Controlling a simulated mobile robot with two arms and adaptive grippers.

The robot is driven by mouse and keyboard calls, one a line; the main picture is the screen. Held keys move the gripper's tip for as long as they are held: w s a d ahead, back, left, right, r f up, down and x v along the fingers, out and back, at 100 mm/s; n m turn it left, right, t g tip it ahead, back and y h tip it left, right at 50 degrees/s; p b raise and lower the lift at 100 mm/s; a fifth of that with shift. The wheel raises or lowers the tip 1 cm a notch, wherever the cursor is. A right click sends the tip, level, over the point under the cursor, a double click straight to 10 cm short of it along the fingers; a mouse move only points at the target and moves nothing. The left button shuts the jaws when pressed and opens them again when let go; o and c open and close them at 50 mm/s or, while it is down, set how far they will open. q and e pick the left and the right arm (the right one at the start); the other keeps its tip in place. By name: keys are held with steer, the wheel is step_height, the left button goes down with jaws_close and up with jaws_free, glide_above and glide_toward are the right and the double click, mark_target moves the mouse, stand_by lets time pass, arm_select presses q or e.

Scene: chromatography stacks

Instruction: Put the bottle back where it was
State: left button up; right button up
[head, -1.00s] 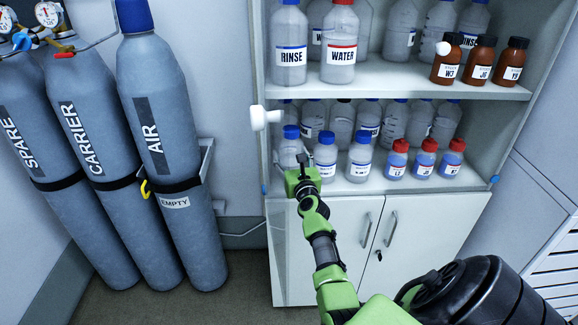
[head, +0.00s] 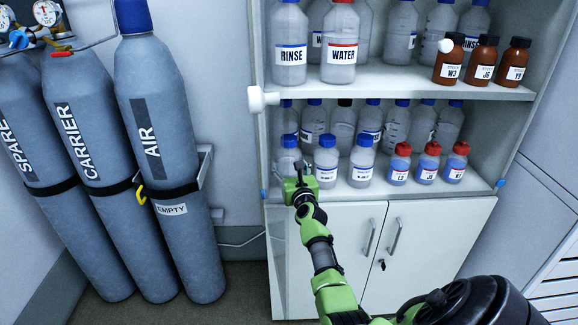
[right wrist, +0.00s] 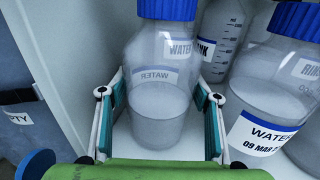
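A clear bottle with a blue cap (head: 287,150) stands upright at the left end of the lower shelf. In the right wrist view, the same bottle (right wrist: 158,115) stands on the white shelf floor, its cap partly cut off by the top edge. A label on its far side shows through it. My right gripper (head: 299,172) is in front of it at the shelf's edge. In the right wrist view, the fingers of my right gripper (right wrist: 162,118) are spread on either side of the bottle, with narrow gaps seeming to show. My left gripper is not in view.
A blue-capped WATER bottle (right wrist: 262,110) stands close to the right finger. More bottles fill the lower shelf, including red-capped ones (head: 428,162). The cabinet's left side wall (right wrist: 70,60) is close on the left. Gas cylinders (head: 170,150) stand farther left.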

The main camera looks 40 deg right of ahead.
steer(key=shift+o, duration=0.6)
steer(key=shift+r, duration=0.2)
steer(key=p+v, duration=0.1)
steer(key=v, duration=1.1)
steer(key=shift+a, duration=0.1)
